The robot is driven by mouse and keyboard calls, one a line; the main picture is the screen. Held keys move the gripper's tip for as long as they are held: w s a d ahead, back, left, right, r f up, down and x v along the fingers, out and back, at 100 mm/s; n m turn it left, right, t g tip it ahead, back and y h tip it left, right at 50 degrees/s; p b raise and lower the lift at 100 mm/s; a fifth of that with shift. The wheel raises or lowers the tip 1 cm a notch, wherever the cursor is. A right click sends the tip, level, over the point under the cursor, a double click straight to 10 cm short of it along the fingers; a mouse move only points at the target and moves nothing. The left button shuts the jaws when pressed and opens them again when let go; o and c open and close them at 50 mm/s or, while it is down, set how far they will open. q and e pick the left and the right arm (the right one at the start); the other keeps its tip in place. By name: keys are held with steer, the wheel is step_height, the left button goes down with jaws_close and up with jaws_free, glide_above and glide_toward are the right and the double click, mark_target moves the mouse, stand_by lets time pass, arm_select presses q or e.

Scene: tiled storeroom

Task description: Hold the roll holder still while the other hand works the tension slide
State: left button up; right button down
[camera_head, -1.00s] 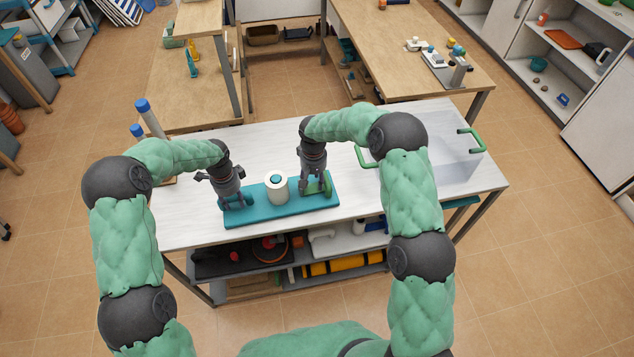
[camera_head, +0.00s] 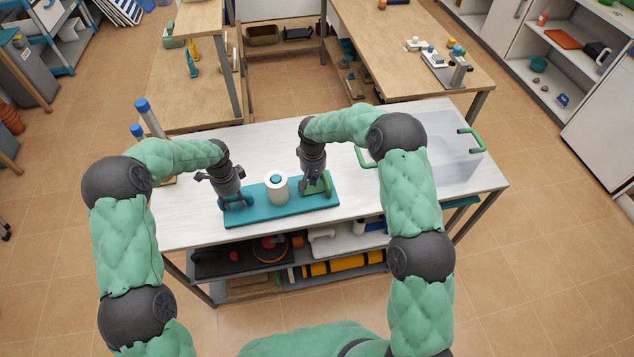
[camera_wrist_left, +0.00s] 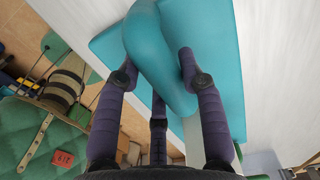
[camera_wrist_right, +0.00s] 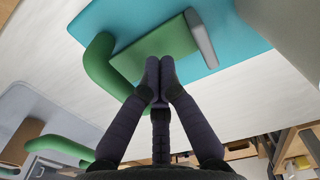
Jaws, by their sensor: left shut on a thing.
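The roll holder has a flat teal base (camera_head: 290,207) lying on the white bench, with a white roll (camera_head: 277,186) standing at its middle. A rounded teal grip (camera_wrist_left: 158,55) rises at its left end. My left gripper (camera_head: 237,203) is shut around this grip, one finger on each side. The tension slide is a green block (camera_wrist_right: 158,47) with a curved green handle (camera_wrist_right: 101,66) and a grey piece at one end, at the base's right end. My right gripper (camera_wrist_right: 160,68) is shut, its fingertips together at the slide's edge. Whether they touch the slide I cannot tell.
A clear box with green handles (camera_head: 470,140) stands on the bench's right part. Blue-capped tubes (camera_head: 150,117) stand at the bench's back left. The shelf below holds several items, including a yellow roll (camera_head: 343,264). The white bench top (camera_head: 390,195) is bare before the box.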

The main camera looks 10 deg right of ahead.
arm_select(q)
steer(key=shift+d, duration=0.1)
arm_select(e)
steer(key=shift+s+a, duration=0.1)
steer(key=shift+a, duration=2.75)
steer(key=c, duration=1.3)
jaws_free()
arm_select(q)
steer(key=shift+d, duration=0.1)
arm_select(e)
steer(key=shift+a, duration=0.15)
steer(key=shift+r, duration=0.75)
steer(key=shift+c, duration=0.2)
steer(key=shift+o, duration=1.3)
steer(key=shift+r, duration=1.5)
arm_select(q)
steer(key=shift+s+f, duration=0.1)
steer(key=shift+s, duration=0.05)
arm_select(e)
steer(key=shift+r, duration=1.25)
arm_select(q)
steer(key=shift+a, duration=0.25)
arm_select(e)
steer(key=shift+d, duration=0.2)
